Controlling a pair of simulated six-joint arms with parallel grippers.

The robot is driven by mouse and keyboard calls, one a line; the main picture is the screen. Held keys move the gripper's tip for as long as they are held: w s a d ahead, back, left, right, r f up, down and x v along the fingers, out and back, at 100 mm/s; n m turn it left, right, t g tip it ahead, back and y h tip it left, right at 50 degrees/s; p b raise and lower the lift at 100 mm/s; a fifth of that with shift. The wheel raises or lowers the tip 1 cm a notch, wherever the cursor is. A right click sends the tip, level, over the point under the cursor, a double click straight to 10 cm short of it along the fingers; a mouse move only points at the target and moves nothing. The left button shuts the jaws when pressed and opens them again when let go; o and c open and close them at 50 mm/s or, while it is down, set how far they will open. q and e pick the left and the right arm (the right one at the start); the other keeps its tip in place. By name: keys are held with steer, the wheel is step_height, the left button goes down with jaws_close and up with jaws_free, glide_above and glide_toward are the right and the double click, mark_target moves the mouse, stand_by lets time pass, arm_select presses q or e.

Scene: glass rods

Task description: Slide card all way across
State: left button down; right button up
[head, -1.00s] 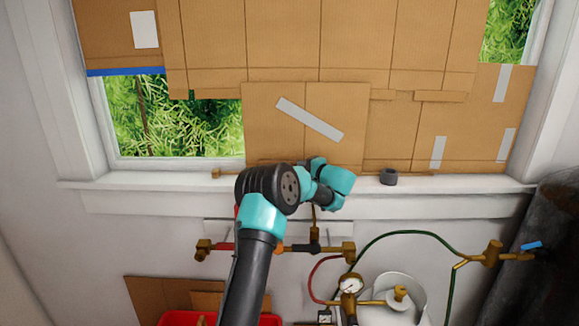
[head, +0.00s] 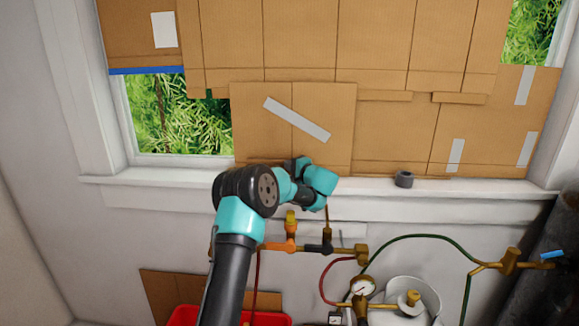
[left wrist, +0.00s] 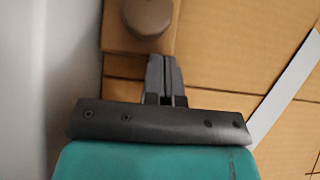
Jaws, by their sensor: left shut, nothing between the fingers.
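The card is a brown cardboard panel (head: 265,130) with a slanted grey tape strip (head: 297,120). It stands upright at the window, in front of other cardboard, with its lower edge near the sill. My left arm's wrist hides part of its lower right. My left gripper (left wrist: 163,62) shows shut and empty in the left wrist view, its fingertips over cardboard near the card's right side. I cannot tell whether they touch the card. In that view the tape strip (left wrist: 285,90) is at the right. My right gripper is in neither view.
Uncovered window glass (head: 180,120) with greenery behind lies left of the card. Pipes, valves and a gauge (head: 362,287) are below. A red bin (head: 185,316) is at bottom left.

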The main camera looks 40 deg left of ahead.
arm_select(q)
steer(key=shift+s, duration=0.1)
steer(key=s+d, duration=0.1)
steer(key=d, duration=0.8)
steer(key=shift+s+d, duration=0.35)
steer(key=shift+d, duration=0.05)
